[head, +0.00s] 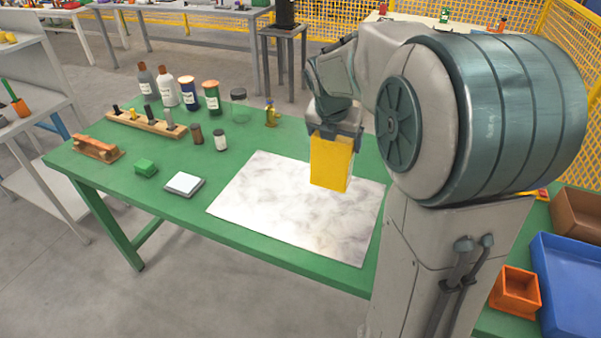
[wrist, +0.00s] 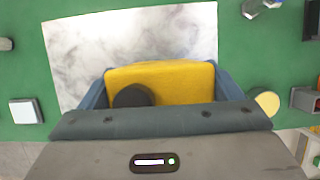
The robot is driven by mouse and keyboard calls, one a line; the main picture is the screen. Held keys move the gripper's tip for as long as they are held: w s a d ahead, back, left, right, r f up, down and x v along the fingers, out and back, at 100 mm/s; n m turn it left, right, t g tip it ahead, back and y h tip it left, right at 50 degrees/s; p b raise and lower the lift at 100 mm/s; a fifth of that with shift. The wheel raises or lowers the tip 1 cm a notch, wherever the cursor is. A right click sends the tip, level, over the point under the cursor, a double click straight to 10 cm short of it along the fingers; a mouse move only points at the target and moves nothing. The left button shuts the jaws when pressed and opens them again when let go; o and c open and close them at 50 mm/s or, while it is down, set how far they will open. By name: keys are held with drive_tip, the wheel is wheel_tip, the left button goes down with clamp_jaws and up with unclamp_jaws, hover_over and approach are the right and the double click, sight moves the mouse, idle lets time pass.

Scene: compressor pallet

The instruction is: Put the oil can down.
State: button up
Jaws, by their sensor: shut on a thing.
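The oil can is a yellow, box-shaped can (head: 331,163) held upright in my gripper (head: 335,128) in the head view. In the wrist view the can (wrist: 185,78) shows its yellow top with a round dark cap, between the two blue-grey fingers of my gripper (wrist: 168,88). My gripper is shut on the can. The can is over a white, grey-marbled sheet (head: 270,205) on the green table (head: 225,225). The sheet also shows in the wrist view (wrist: 130,45). I cannot tell whether the can's bottom touches the sheet.
Several bottles and jars (head: 190,92) stand at the table's back left. A blue bin (head: 570,280) and an orange box (head: 516,291) are at right. The sheet's left part is bare.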

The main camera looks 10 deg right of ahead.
drive_tip(key=w+a+f, duration=0.4)
drive_tip(key=a+f, duration=0.3)
drive_tip(key=f, duration=0.2)
drive_tip(key=shift+w, duration=0.4)
drive_tip(key=o, duration=1.9)
drive_tip(key=shift+f, duration=0.15)
drive_tip(key=v, duration=1.2)
drive_tip(key=shift+s+d+f+m+g+y, duration=0.15)
drive_tip(key=shift+s+d+f+m+y, duration=0.45)
drive_tip(key=shift+s+m, duration=3.85)
drive_tip(key=shift+s+d+f+m+g+y, duration=0.2)
drive_tip(key=shift+s+f+m, duration=0.75)
drive_tip(key=shift+s+m, duration=3.45)
drive_tip(key=shift+s+d+f+m+g+y, duration=0.1)
drive_tip(key=shift+s+d+f+m+y, duration=0.55)
drive_tip(key=shift+s+m, duration=3.8)
drive_tip(key=shift+w+a+m, duration=0.15)
drive_tip(key=shift+w+m, duration=1.05)
drive_tip(key=shift+w, duration=0.05)
